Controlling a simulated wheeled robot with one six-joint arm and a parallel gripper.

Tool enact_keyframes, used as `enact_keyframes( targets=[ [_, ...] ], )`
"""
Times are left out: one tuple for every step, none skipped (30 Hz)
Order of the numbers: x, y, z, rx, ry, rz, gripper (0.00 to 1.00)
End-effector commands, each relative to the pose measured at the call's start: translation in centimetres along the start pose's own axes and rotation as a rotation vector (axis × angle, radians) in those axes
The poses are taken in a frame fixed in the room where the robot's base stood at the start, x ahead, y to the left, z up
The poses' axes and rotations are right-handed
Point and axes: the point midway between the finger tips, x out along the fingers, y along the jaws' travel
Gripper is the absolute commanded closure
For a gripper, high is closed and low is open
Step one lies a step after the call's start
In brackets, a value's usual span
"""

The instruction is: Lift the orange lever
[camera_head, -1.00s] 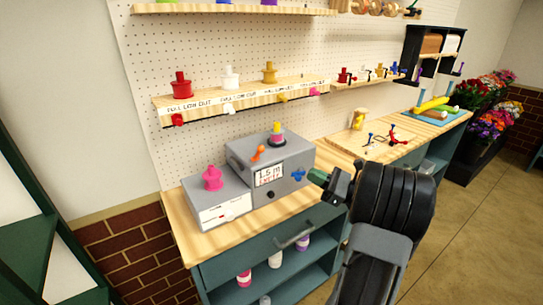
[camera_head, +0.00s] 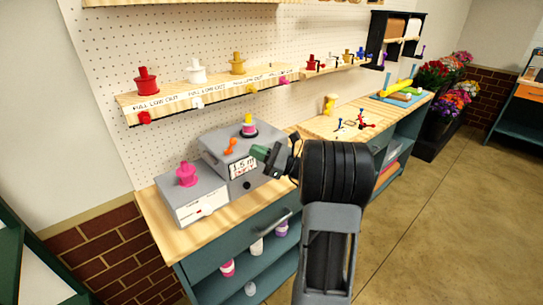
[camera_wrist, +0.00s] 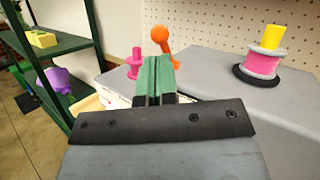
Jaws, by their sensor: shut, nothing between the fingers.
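The orange lever (camera_head: 231,147) stands on the left part of the grey box (camera_head: 222,136) with the small display. In the wrist view the orange lever (camera_wrist: 161,37) rises just beyond my fingertips, with its round knob at the top left and its lower part partly hidden by them. My gripper (camera_head: 261,153) is shut and empty, with green fingertips, at the right front of the box in the head view. In the wrist view my gripper (camera_wrist: 153,62) points toward the lever. I cannot tell whether it touches the lever.
A pink spool (camera_head: 186,174) stands on a lower grey box (camera_head: 183,208) to the left. A yellow and pink spool (camera_wrist: 265,55) sits on a black disc right of the lever. A shelf (camera_head: 170,102) of spools hangs behind. Green shelving (camera_wrist: 85,57) stands left in the wrist view.

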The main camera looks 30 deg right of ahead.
Motion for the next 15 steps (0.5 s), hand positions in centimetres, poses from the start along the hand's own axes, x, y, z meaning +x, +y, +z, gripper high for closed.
enact_keyframes(
  targets=[
    [0.9,0.0,0.2,0.001,-0.001,0.004,1.00],
    [1.3,0.0,0.1,0.001,-0.001,0.002,1.00],
    [1.8,0.0,0.1,0.001,0.000,0.002,1.00],
    [2.2,0.0,0.1,0.001,-0.001,0.003,1.00],
    [2.5,0.0,0.1,0.001,-0.001,0.003,1.00],
    [2.8,0.0,0.1,0.000,0.000,0.002,1.00],
    [3.1,0.0,0.1,0.000,0.000,0.001,1.00],
    [3.3,0.0,0.1,0.000,0.000,0.001,1.00],
    [3.5,0.0,0.1,0.000,0.000,0.001,1.00],
    [3.6,0.0,0.1,0.000,0.000,0.001,1.00],
    [3.8,0.0,0.0,0.000,0.000,0.001,1.00],
    [3.9,0.0,0.0,0.000,0.000,0.001,1.00],
    [3.9,0.0,0.0,0.000,0.000,0.001,1.00],
    [4.0,0.0,0.0,0.000,0.000,0.001,1.00],
    [4.0,0.0,0.0,0.000,0.000,0.000,1.00]
  ],
)
